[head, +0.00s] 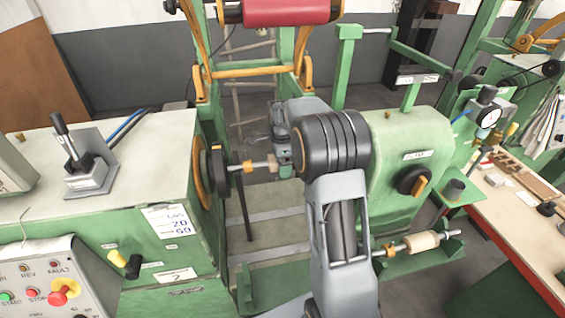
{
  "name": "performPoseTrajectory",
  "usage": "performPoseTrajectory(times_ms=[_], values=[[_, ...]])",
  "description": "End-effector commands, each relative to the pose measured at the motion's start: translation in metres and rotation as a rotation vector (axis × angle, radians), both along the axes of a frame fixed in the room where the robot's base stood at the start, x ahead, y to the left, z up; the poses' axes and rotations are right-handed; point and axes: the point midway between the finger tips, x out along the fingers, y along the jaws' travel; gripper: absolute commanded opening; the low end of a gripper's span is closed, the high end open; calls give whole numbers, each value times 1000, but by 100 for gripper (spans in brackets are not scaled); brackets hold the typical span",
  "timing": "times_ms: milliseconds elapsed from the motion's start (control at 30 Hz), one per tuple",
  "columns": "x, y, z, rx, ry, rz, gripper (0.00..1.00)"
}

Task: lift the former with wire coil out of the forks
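A pale cylinder on a metal shaft, which looks like the former (422,242), lies across green supports, which look like the forks (449,243), at the lower right. I cannot make out wire on it. My grey arm rises through the middle, left of these supports, and bends away from the camera. The area of my gripper (284,148) is near a short shaft with pale and copper-coloured parts (256,165), at the left machine's round chuck. The arm hides much of it, so I cannot tell its fingers or whether it touches this shaft.
A red roll (285,12) hangs in the green frame at the back. A green machine housing (415,150) stands right of my arm. The left bench (120,190) carries a lever box (88,172). A workbench (510,215) with small parts is at the right.

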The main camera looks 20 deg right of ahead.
Motion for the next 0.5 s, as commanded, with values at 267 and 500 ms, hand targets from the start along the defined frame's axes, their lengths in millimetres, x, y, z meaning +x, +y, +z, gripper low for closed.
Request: performPoseTrajectory(times_ms=[267,500], values=[[0,0,0,0,0,0,59],[0,0,0,0,0,0,36]])
